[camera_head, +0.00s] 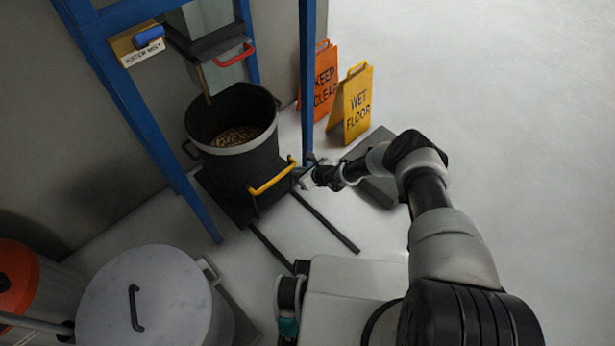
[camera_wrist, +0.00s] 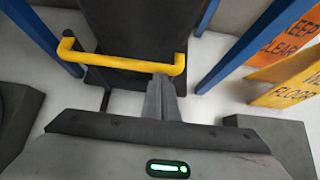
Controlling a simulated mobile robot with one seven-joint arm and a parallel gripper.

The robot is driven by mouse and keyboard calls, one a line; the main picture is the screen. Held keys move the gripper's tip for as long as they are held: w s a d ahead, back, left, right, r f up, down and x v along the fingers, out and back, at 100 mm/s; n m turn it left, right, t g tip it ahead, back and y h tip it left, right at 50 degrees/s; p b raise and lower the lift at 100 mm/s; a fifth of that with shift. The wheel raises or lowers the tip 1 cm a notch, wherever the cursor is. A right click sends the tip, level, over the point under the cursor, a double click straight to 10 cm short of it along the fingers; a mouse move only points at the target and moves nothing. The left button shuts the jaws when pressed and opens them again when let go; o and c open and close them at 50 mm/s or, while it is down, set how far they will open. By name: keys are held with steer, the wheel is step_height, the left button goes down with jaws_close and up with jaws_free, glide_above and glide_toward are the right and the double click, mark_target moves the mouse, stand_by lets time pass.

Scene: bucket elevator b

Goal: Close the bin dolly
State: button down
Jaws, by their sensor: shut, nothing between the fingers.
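The bin dolly (camera_head: 215,197) is a dark low platform on two floor rails, carrying a black bin (camera_head: 236,163) with grain-like contents. A yellow handle (camera_head: 272,176) stands at its front; it also shows in the wrist view (camera_wrist: 120,63). The dolly sits between the blue frame legs, under the chute. My gripper (camera_head: 303,172) is at the right end of the handle. In the wrist view my gripper (camera_wrist: 162,88) is shut, its fingertips close to the handle's right part. I cannot tell whether they touch it.
Blue posts (camera_head: 307,80) flank the dolly. An orange sign (camera_head: 322,80) and a yellow wet floor sign (camera_head: 354,103) stand right of it. A dark slab (camera_head: 378,190) lies near my arm. A lidded grey drum (camera_head: 145,300) stands at lower left. The right floor is clear.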

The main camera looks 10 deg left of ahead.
steer(key=shift+w+a, duration=0.75)
steer(key=shift+a, duration=0.25)
steer(key=shift+w+a+r, duration=0.15)
steer(key=shift+w, duration=0.05)
